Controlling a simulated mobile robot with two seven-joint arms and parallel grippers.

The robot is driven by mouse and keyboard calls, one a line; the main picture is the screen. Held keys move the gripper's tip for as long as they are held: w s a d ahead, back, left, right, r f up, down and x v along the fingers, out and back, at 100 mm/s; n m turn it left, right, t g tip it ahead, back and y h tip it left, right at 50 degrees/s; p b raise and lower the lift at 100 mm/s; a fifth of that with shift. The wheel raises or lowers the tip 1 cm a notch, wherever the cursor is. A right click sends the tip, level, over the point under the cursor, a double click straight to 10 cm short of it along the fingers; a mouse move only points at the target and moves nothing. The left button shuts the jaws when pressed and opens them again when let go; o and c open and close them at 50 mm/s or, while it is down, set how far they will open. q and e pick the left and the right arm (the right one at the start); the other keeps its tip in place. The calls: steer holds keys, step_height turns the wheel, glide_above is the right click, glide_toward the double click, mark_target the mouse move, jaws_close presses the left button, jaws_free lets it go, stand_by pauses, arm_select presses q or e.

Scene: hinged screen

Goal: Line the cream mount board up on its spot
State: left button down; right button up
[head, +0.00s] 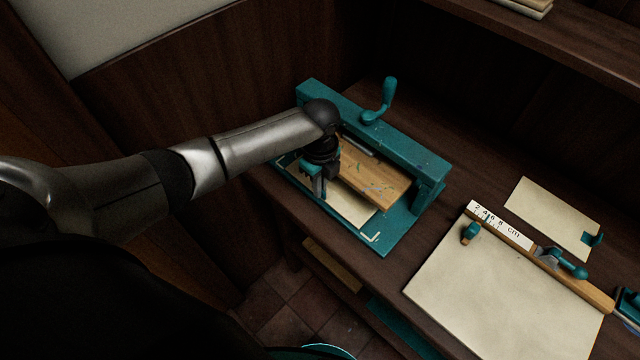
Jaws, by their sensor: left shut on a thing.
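The cream mount board (352,207) lies low on the teal base (392,241) of a press-like device, partly under a wooden block (380,187). White corner marks (372,237) show on the base near the board's front right corner, a little apart from it. My left gripper (321,193) points down at the board's left part and is shut on it; the fingers and wrist hide that end of the board and the exact contact. Whether the board lies flat cannot be told. My right gripper is not in view.
The teal crossbeam (400,150) with its crank handle (382,102) stands behind the board. A large cream sheet with a ruler bar (500,285) lies at the right, with a smaller cream sheet (550,215) beyond. Dark bench surface shows between.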

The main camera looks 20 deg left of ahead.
arm_select(q)
steer(key=shift+f, duration=0.25)
steer(key=c, duration=0.9)
jaws_free()
steer(key=shift+c, duration=0.5)
steer(key=shift+r, duration=0.15)
step_height(320, 180, up, 7)
steer(key=p, duration=0.7)
steer(key=shift+p, duration=0.3)
